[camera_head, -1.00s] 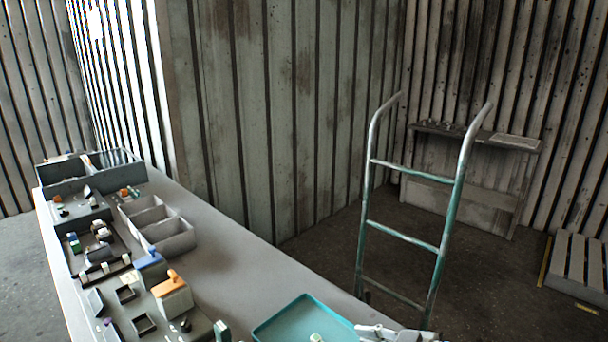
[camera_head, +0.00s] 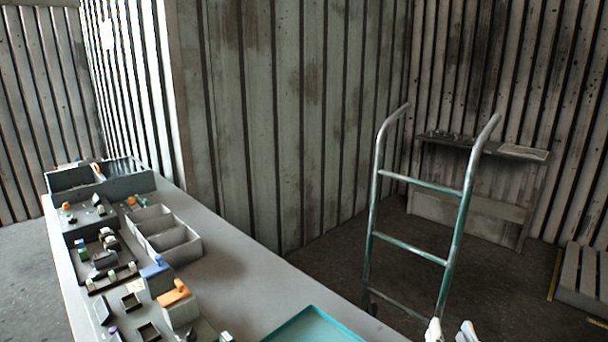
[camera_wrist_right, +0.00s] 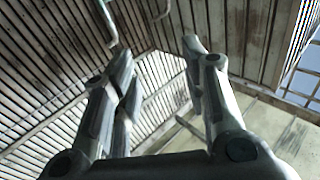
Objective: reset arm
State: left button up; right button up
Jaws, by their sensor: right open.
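My right gripper (camera_head: 452,332) shows at the bottom edge of the head view, right of the teal tray (camera_head: 312,326). Only its pale fingertips are in frame, and they stand apart. In the right wrist view my right gripper (camera_wrist_right: 158,70) has its two fingers spread, with nothing between them. My left gripper is not seen in either view.
A long grey table (camera_head: 235,262) holds a grey divided bin (camera_head: 180,250), dark boxes (camera_head: 128,186) and several small parts with an orange-topped block (camera_head: 180,308). A hand truck (camera_head: 455,240) stands beyond the table.

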jog(key=s+f+n+g, duration=0.1)
jog(key=s+f+g, duration=1.15)
jog(key=f, duration=0.65)
jog(key=s+a+f+n+g+y, duration=0.3)
jog(key=s+a, duration=0.2)
jog(key=s, duration=0.5)
notch_tip(320, 180, down, 27)
jog(key=s+g+b, duration=0.1)
jog(key=s, duration=0.1)
jog(key=s+d+f+g+b, duration=0.1)
jog(key=s+d+f, duration=0.1)
jog(key=s+f, duration=1.4)
notch_tip(320, 180, down, 2)
jog(key=shift+s+d+f+n+h, duration=0.1)
jog(key=shift+s+d+n+h, duration=0.05)
jog(key=shift+d+n+h, duration=0.2)
jog(key=shift+g, duration=0.25)
